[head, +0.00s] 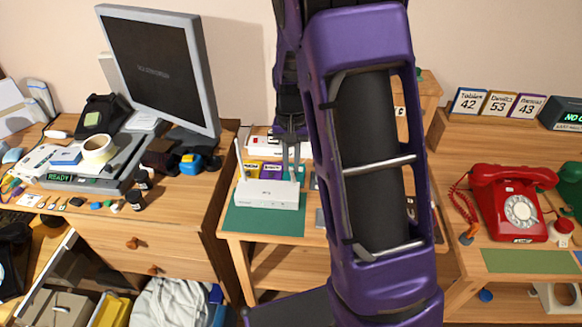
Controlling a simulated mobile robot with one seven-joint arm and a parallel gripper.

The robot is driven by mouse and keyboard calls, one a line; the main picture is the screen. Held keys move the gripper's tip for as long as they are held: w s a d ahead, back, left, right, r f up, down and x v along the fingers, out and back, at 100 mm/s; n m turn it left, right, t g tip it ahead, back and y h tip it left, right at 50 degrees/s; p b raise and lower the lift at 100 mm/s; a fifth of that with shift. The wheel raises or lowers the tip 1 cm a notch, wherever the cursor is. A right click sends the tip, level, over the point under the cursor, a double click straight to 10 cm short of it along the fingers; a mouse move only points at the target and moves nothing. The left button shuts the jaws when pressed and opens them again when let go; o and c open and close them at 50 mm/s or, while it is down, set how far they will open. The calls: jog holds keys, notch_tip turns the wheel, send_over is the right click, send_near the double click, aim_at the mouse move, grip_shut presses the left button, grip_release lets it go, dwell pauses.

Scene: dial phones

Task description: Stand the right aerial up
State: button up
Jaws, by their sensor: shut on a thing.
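A white router (267,195) lies on the green mat (240,221) on the middle table. Its left aerial (239,160) stands up from the back left corner, leaning slightly left. My gripper (291,174) points down at the router's back right corner, where the right aerial is. Its grey fingers are shut on the right aerial, which they mostly hide; its exact tilt cannot be told.
Yellow and purple cards (262,169) lie behind the router. My purple arm covers the table's right part. A monitor (155,65) and cluttered desk stand left. A red dial phone (511,203) stands on the right table.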

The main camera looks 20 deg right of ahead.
jog(key=shift+w+d+r, duration=0.25)
jog(key=shift+w, duration=0.3)
jog(key=shift+w+d+r, duration=0.2)
jog(key=shift+w+d, duration=0.05)
jog(key=shift+w, duration=0.3)
jog(key=shift+w+d+r, duration=0.25)
jog(key=shift+w, duration=0.3)
jog(key=w, duration=0.1)
jog(key=w+d, duration=0.1)
jog(key=w, duration=0.1)
jog(key=shift+w+d+r, duration=0.15)
jog(key=shift+d+r, duration=0.1)
jog(key=o, duration=0.7)
jog(key=shift+o, duration=0.2)
notch_tip(320, 180, up, 6)
